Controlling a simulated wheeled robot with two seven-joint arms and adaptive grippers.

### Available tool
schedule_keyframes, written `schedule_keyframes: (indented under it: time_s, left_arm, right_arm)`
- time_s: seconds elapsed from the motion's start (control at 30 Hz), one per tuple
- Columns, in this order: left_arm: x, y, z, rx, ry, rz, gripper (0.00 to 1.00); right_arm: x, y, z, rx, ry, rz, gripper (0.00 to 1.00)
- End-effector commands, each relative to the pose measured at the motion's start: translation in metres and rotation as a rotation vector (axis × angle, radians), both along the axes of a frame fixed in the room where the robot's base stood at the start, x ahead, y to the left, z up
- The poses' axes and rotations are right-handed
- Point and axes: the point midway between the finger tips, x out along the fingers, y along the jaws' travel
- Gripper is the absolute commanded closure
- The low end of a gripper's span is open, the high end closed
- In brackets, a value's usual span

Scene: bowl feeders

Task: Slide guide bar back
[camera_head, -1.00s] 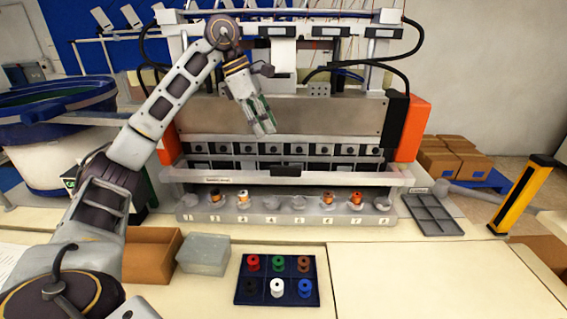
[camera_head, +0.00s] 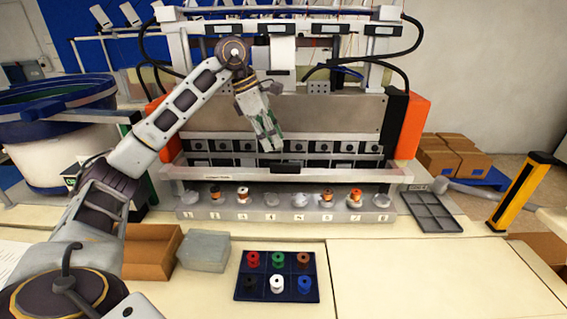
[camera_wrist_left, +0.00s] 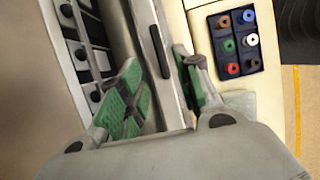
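The guide bar (camera_head: 340,173) is a long pale metal rail across the front of the machine, with a black handle (camera_head: 289,168) at its middle. My left gripper (camera_head: 270,149) is just above and behind the bar, a little left of the handle. In the left wrist view the green-padded fingers (camera_wrist_left: 160,85) are spread apart. The bar (camera_wrist_left: 175,105) runs between them in that picture, with the handle (camera_wrist_left: 160,52) beyond the fingertips. I cannot tell whether a finger touches the bar. My right gripper is out of view.
A numbered ledge (camera_head: 280,213) with several bobbins stands below the bar. A grey tray (camera_head: 432,212) stands right. The front right table is clear.

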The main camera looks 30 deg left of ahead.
Motion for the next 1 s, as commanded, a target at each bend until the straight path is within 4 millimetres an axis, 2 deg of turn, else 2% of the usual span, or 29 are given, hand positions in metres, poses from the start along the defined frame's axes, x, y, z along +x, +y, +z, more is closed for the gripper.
schedule_keyframes:
  time_s: [0.3, 0.6, 0.8, 1.0]
  left_arm:
    - [0.007, -0.012, -0.034, 0.0, 0.002, -0.001, 0.66]
    - [0.014, -0.023, -0.066, 0.0, 0.002, -0.001, 0.66]
    - [0.016, -0.028, -0.078, -0.001, 0.001, -0.002, 0.66]
    - [0.017, -0.029, -0.081, -0.001, -0.001, 0.0, 0.66]
  right_arm:
    - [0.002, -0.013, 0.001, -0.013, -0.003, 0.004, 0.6]
    - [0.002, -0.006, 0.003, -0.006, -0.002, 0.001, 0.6]
    - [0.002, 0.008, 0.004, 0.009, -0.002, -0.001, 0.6]
    - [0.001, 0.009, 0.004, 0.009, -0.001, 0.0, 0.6]
